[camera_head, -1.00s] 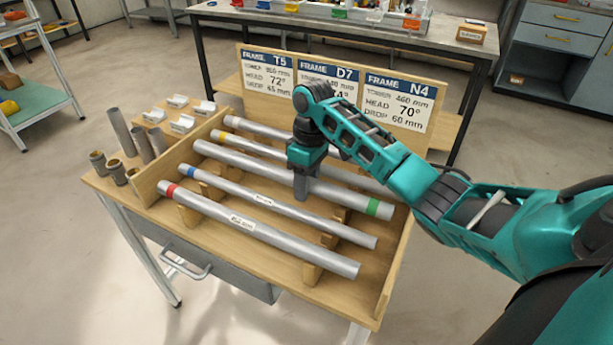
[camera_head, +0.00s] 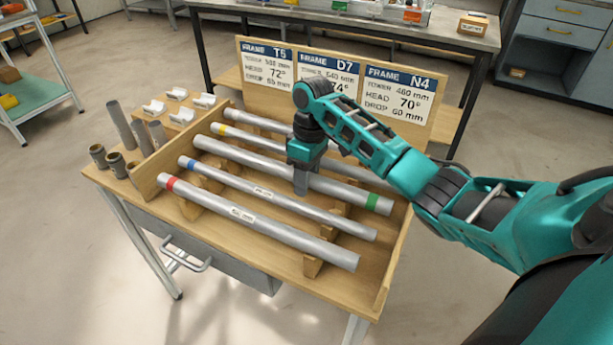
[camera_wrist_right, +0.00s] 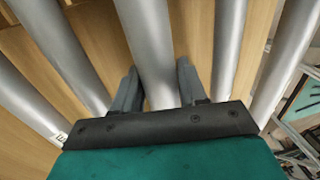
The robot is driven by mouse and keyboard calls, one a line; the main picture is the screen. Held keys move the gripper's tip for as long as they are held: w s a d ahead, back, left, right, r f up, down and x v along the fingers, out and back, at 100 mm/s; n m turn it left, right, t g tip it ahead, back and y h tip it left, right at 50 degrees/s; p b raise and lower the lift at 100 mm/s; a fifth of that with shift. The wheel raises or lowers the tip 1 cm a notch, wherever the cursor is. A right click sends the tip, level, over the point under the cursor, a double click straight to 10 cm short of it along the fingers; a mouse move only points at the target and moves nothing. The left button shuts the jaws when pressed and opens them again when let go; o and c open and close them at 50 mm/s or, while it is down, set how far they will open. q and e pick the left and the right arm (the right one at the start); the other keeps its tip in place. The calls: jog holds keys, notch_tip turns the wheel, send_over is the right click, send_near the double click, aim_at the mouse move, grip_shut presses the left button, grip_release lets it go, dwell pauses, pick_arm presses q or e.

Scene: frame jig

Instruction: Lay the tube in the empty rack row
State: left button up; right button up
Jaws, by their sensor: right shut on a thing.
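My right gripper (camera_head: 302,183) is shut on a thick grey tube with a green band (camera_head: 372,202) near its right end. In the right wrist view the two fingers (camera_wrist_right: 160,90) stand on either side of that tube (camera_wrist_right: 150,45). The tube lies along the wooden rack (camera_head: 147,180), parallel to the others; I cannot tell whether it rests on the supports or hangs just above them. Nearer are a blue-banded tube (camera_head: 270,195) and a red-banded tube (camera_head: 260,222). Farther back are a yellow-banded tube (camera_head: 240,136) and another grey tube (camera_head: 255,124), partly hidden by my arm. No empty row shows clearly.
Short upright pipes (camera_head: 120,125) and brown fittings (camera_head: 98,157) stand at the table's left. White cradles (camera_head: 182,116) sit behind them. A sign board (camera_head: 440,82) with frame T5, D7 and N4 cards rises behind the rack. A workbench (camera_head: 450,37) stands beyond.

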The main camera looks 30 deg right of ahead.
jog(key=o, duration=1.1)
jog(key=shift+o, duration=0.2)
notch_tip(320, 180, up, 13)
jog(key=d+p, duration=0.1)
jog(key=shift+w+d+f+p, duration=0.15)
jog(key=shift+w+d+p, duration=0.1)
jog(key=shift+w+p, duration=0.15)
